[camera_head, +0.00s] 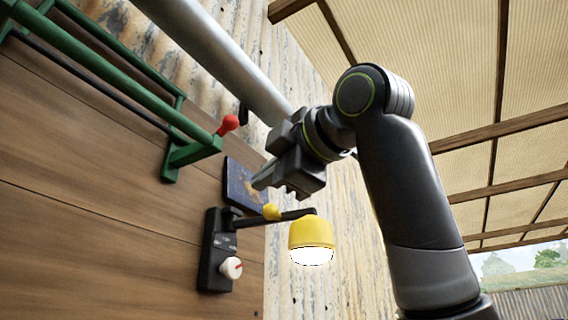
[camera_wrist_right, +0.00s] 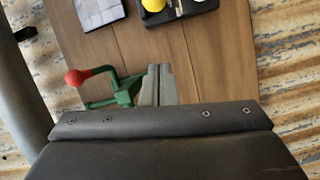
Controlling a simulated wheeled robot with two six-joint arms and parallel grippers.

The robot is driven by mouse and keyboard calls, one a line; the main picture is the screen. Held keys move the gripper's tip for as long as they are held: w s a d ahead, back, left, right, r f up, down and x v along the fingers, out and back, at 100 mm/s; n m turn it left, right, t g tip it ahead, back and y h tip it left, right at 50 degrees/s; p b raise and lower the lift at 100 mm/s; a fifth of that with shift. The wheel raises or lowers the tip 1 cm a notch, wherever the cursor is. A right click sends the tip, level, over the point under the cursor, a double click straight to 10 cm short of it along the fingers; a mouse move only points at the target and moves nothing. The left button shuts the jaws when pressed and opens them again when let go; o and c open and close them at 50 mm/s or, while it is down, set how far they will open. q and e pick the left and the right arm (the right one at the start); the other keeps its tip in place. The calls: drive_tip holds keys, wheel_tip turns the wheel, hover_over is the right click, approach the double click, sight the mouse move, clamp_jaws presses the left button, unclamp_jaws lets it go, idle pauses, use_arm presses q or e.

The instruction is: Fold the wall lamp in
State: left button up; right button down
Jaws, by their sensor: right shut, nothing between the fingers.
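The wall lamp has a yellow shade (camera_head: 311,236) with a lit white underside, on a thin dark arm that sticks out to the right from its black wall bracket (camera_head: 216,250). A yellow knob (camera_head: 271,211) sits on the lamp arm. In the right wrist view, part of the black bracket (camera_wrist_right: 176,12) and something yellow (camera_wrist_right: 153,4) show at the top edge. My right gripper (camera_head: 272,185) is shut and empty, above the lamp arm and knob in the picture, apparently apart from them. Its closed fingers (camera_wrist_right: 158,85) also show in the wrist view. My left gripper is out of view.
A green metal frame (camera_head: 120,88) with a red ball end (camera_head: 229,123) is on the wooden board, left of the gripper. A dark tiled panel (camera_head: 240,180) lies behind the fingers. A white dial (camera_head: 231,267) is on the bracket. A grey pole (camera_head: 215,55) crosses above.

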drive_tip(key=w+p, duration=0.2)
drive_tip(key=w, duration=0.4)
drive_tip(key=shift+w+f, duration=0.15)
drive_tip(key=shift+f, duration=0.3)
drive_tip(key=shift+d, duration=0.15)
